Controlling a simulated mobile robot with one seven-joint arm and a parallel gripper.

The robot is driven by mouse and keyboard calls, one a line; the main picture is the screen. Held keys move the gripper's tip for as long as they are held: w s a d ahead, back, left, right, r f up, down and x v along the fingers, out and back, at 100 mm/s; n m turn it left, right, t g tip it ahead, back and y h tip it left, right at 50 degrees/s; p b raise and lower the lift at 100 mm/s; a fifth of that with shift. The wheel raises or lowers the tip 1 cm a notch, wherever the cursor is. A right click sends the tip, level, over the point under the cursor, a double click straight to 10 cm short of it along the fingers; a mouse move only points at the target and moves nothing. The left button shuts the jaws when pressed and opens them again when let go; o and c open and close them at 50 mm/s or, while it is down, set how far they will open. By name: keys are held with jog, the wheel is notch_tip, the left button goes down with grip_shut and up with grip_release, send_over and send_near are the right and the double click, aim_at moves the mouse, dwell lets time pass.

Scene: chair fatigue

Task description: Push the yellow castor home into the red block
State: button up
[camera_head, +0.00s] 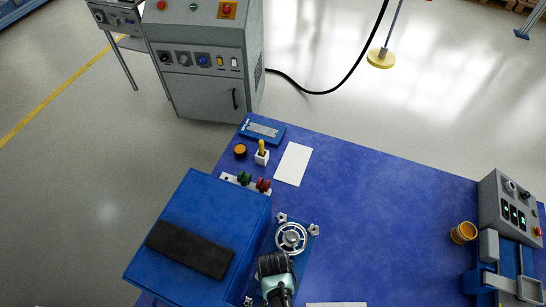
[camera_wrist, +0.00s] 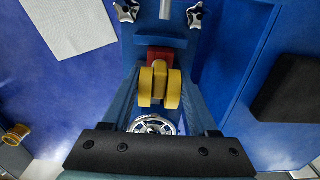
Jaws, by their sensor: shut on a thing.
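The yellow castor (camera_wrist: 160,88) has two wheels side by side and shows in the middle of the wrist view. The red block (camera_wrist: 160,55) is directly beyond it, against the blue fixture. A paler stem part of the castor meets or overlaps the block; how deep it sits I cannot tell. My gripper (camera_wrist: 160,80) has its fingers on both sides of the castor and is shut on it. In the head view my dark wrist (camera_head: 275,270) is at the bottom centre and hides the castor and the block.
A metal handwheel (camera_head: 291,238) and star knobs (camera_head: 313,229) are on the fixture close to my wrist. A large blue box (camera_head: 205,215) with a black pad (camera_head: 190,249) stands at left. A yellow cup (camera_head: 463,232) and grey control box (camera_head: 503,205) are at right. The table's middle is clear.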

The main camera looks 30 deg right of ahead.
jog(key=shift+f, duration=0.3)
jog(key=o, duration=1.3)
jog(key=shift+o, duration=0.2)
jog(key=shift+r, duration=0.1)
notch_tip(320, 180, up, 13)
jog(key=p, duration=0.1)
